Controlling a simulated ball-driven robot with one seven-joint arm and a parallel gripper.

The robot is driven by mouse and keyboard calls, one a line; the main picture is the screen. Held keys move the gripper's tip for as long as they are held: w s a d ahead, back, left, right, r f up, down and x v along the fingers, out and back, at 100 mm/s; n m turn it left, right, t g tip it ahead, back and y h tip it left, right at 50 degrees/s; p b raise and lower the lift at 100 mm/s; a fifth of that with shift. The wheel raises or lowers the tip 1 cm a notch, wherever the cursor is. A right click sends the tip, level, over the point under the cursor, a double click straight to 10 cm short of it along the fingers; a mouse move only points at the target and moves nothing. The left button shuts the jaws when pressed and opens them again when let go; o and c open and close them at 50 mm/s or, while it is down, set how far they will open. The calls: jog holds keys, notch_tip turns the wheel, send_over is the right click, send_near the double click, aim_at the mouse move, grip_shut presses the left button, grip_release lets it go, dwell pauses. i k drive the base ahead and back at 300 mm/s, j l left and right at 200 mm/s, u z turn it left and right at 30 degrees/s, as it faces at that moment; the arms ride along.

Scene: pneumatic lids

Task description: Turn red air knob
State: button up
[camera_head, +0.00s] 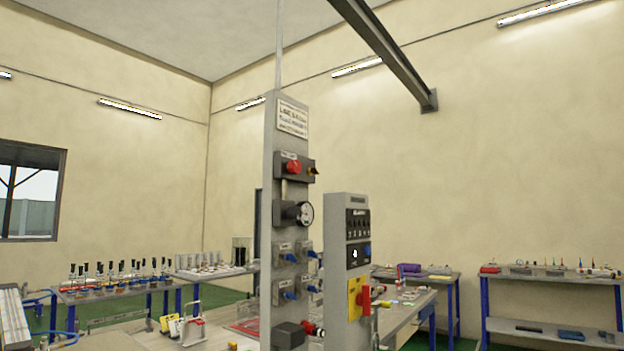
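A red knob (293,167) sits on a dark grey box near the top of a tall grey panel post (269,200), below a white sign. It faces right and toward me. The knob's marking is too small to read. My gripper is not in view, and nothing touches the knob.
A pressure gauge (305,213) and several blue-handled valves (288,257) are lower on the post. A shorter grey control box (346,215) with a red switch (364,300) on yellow stands to its right. Cluttered benches (410,309) stand behind.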

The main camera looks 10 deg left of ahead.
aim_at(294, 166)
jog(key=i+u, duration=0.15)
jog(key=i, duration=0.5)
jog(key=i+l+u, duration=0.1)
jog(key=i, duration=0.5)
jog(key=i+l+u, duration=0.15)
jog(key=i, duration=0.45)
jog(key=l, duration=0.1)
